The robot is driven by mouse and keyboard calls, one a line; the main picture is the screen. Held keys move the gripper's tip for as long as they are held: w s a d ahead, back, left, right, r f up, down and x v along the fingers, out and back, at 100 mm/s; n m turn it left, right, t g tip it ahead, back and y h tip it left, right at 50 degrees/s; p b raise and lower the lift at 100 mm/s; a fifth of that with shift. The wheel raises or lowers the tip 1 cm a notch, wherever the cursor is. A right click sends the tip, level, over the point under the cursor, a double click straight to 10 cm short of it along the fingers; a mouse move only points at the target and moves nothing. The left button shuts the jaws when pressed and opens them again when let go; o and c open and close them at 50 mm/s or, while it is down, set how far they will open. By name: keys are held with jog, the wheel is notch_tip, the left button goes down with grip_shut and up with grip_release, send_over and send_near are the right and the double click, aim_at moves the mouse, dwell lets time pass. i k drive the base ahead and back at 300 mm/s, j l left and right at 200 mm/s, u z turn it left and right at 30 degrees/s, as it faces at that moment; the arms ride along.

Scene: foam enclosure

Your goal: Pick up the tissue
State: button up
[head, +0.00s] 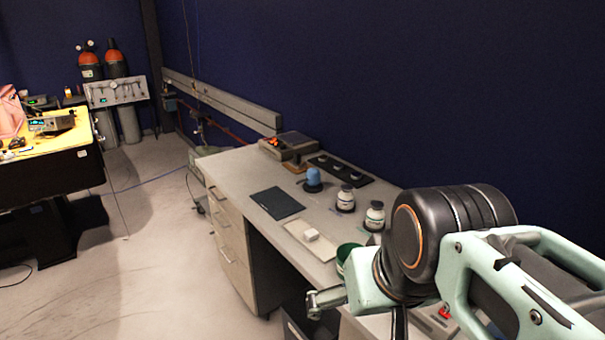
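A small white piece that looks like the tissue (311,235) lies on a pale flat sheet or pad on the grey desk (240,170), near its front edge. It is too small to make out its folds. My arm comes in from the right. What looks like part of my gripper (326,299) shows at the arm's lower left end, below the tissue in the picture and apart from it. The fingertips cannot be made out clearly, so whether it is open or shut does not show.
A black flat pad (277,203) lies left of the tissue. A blue-topped container (313,179) and two white bottles (345,198) stand behind. A green round container (346,256) is right of the tissue, partly behind my arm.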

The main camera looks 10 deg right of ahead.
aim_at(311, 236)
jog(key=i+j+z, duration=0.5)
jog(key=i+j, duration=0.3)
jog(key=j, duration=0.15)
